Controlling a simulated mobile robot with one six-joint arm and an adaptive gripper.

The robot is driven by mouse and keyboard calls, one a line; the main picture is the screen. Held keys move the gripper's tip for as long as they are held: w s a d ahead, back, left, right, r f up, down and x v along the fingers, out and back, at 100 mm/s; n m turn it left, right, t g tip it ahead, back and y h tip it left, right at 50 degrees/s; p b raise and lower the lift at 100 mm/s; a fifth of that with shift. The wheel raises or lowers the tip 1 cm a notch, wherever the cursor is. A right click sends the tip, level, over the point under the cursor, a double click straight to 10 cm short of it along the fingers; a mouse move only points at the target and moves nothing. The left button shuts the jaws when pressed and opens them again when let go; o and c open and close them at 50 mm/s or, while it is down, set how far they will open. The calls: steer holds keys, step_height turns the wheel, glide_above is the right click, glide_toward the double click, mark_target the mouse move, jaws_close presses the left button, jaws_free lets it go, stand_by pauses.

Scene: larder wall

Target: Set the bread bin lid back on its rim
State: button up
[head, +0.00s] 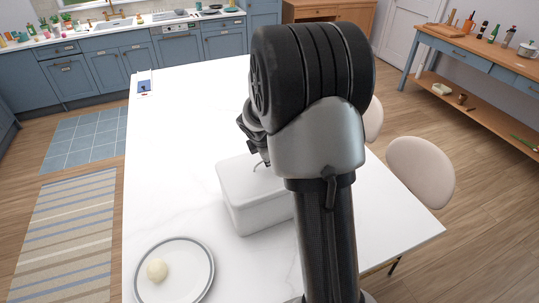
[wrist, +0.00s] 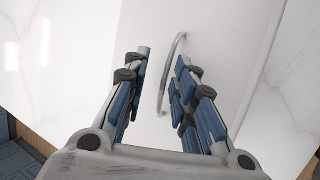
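The white bread bin (head: 262,216) stands on the white table in the head view, partly hidden behind my arm. Its pale lid (head: 236,172) lies over its top; I cannot tell whether it sits fully on the rim. In the wrist view the lid (wrist: 220,35) fills the middle, with its thin curved handle (wrist: 179,43) standing up. My gripper (wrist: 163,57) is open above the lid. The handle is between the two fingers, closer to the right one, with no clear grip on it. In the head view my gripper (head: 262,158) is just over the lid, mostly hidden.
A grey-rimmed plate (head: 207,262) with a pale round bun (head: 157,270) is at the table's near left. A small blue item (head: 144,87) lies at the far left corner. Beige chairs (head: 421,168) stand along the right side. The table's left middle is clear.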

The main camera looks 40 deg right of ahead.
steer(key=p+v, duration=0.3)
steer(key=v, duration=0.9)
steer(key=s+a+r+m+y, duration=0.1)
steer(key=s+a+r+m, duration=0.65)
steer(key=s+a, duration=0.25)
steer(key=s+a+m+y, duration=0.3)
steer(key=s+a+m, duration=0.4)
steer(key=s+a, duration=0.3)
steer(key=s+r, duration=0.1)
steer(key=s, duration=0.3)
steer(key=shift+s+a+t, duration=0.25)
steer(key=shift+a+t, duration=0.15)
steer(key=shift+m, duration=0.25)
